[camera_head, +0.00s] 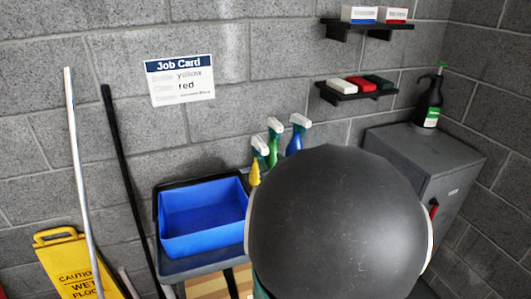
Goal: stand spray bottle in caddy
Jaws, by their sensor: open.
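A dark spray bottle (428,108) with a green trigger head and a green-and-white label stands upright on the grey cabinet at the right. Three more spray bottles, yellow (255,172), green (274,148) and blue (294,142), stand close together near the middle. Their lower parts are hidden behind my dark rounded arm part. I cannot tell what holds them, and no caddy can be clearly made out. My gripper is not in view.
A blue open bin (203,240) sits on a cart at centre left. A yellow wet-floor sign (70,265) and two poles stand left. Two wall shelves (355,95) hold small boxes. The grey cabinet (420,150) has free top space.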

